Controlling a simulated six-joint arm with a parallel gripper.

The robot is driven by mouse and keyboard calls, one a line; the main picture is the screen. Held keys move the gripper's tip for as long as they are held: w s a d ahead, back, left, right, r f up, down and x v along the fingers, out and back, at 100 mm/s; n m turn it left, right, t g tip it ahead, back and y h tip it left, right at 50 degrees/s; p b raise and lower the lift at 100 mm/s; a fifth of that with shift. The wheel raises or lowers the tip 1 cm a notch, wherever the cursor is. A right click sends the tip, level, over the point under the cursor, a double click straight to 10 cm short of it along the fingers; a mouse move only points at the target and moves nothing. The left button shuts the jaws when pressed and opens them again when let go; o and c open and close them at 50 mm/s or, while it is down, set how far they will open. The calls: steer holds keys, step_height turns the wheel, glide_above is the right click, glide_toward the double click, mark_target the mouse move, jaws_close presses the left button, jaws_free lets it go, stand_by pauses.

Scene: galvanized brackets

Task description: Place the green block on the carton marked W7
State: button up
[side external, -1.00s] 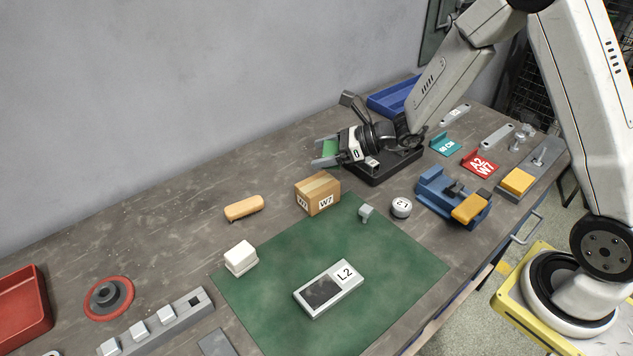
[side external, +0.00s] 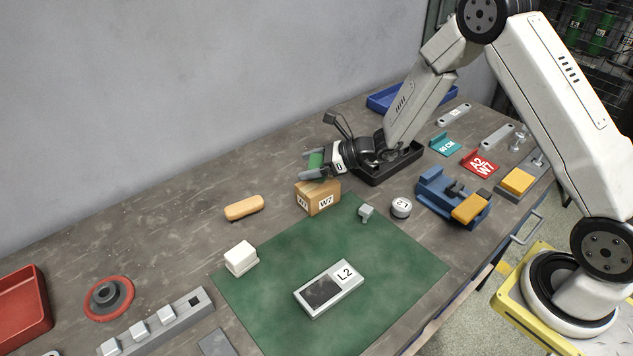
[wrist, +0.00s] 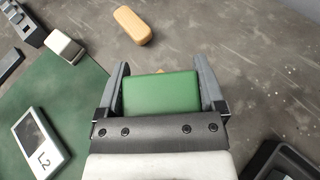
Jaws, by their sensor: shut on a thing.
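The green block (side external: 315,160) is held between the fingers of my gripper (side external: 313,168), which is shut on it. In the wrist view the green block (wrist: 161,93) fills the space between the two fingers of my gripper (wrist: 165,85). The brown carton marked W7 (side external: 325,203) stands on the bench at the back edge of the green mat. In the side view the gripper and block are just above and behind the carton's top, which they partly overlap. I cannot tell the exact gap. In the wrist view the block hides nearly all of the carton.
An orange rounded bar (side external: 244,208) lies left of the carton. A small grey piece (side external: 366,212) and a white disc (side external: 401,207) lie to its right. A black tray (side external: 395,168) sits below my wrist. The L2 device (side external: 328,289) and a white block (side external: 241,258) are nearer the camera.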

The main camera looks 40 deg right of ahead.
steer(key=shift+f, duration=1.1)
steer(key=shift+f, duration=0.5)
steer(key=o, duration=1.1)
steer(key=shift+r, duration=0.1)
steer(key=shift+r, duration=0.45)
steer(key=v, duration=1.2)
steer(key=shift+f, duration=0.15)
steer(key=shift+s, duration=0.1)
